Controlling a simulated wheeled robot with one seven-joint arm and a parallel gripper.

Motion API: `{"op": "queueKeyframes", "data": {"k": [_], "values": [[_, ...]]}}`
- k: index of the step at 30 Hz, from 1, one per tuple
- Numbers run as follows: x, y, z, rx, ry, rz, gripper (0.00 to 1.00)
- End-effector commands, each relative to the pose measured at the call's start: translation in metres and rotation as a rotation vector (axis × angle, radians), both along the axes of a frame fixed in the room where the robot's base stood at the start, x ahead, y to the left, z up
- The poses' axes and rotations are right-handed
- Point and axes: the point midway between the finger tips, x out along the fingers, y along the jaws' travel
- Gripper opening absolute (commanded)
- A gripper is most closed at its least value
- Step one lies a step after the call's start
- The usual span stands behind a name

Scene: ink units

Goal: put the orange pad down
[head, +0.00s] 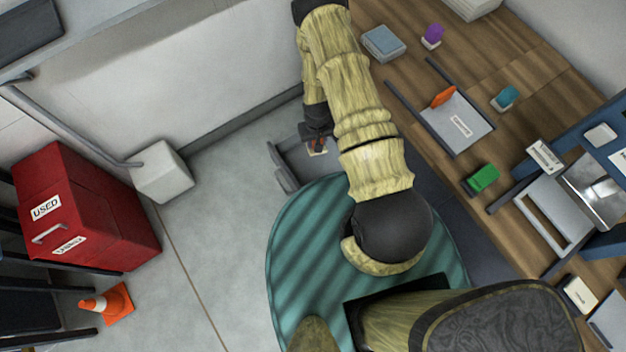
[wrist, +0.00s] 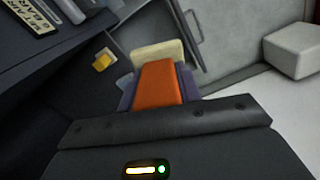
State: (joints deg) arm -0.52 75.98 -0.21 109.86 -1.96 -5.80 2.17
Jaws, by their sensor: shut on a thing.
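My gripper (head: 317,138) is shut on an orange pad (wrist: 158,86), which lies between its two fingers in the wrist view. In the head view the gripper is over an open grey drawer (head: 294,160), and the pad is mostly hidden by the jaws. A cream block or card (wrist: 160,50) shows just beyond the pad's far end; whether they touch I cannot tell. A small yellow thing (wrist: 103,60) lies to the left of the pad. Another orange piece (head: 443,96) stands at the grey tray on the wooden desk.
Purple (head: 432,36), teal (head: 507,97) and green (head: 483,178) pieces stand on the desk, near the labelled grey tray (head: 462,128). A red cabinet marked USED (head: 90,215), a white box (head: 162,172) and a traffic cone (head: 112,303) are at left. The floor between is clear.

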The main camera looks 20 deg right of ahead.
Motion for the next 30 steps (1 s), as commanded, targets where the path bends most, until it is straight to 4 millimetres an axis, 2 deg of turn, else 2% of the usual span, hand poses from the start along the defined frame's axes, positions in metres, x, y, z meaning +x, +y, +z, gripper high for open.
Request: {"op": "queueKeyframes", "data": {"k": [4,8,30], "values": [[0.0,0.0,-0.003,0.0,0.0,0.002,0.0],[0.001,0.0,-0.017,0.002,0.0,0.006,0.0],[0.015,0.001,-0.151,0.014,0.0,0.107,0.0]]}}
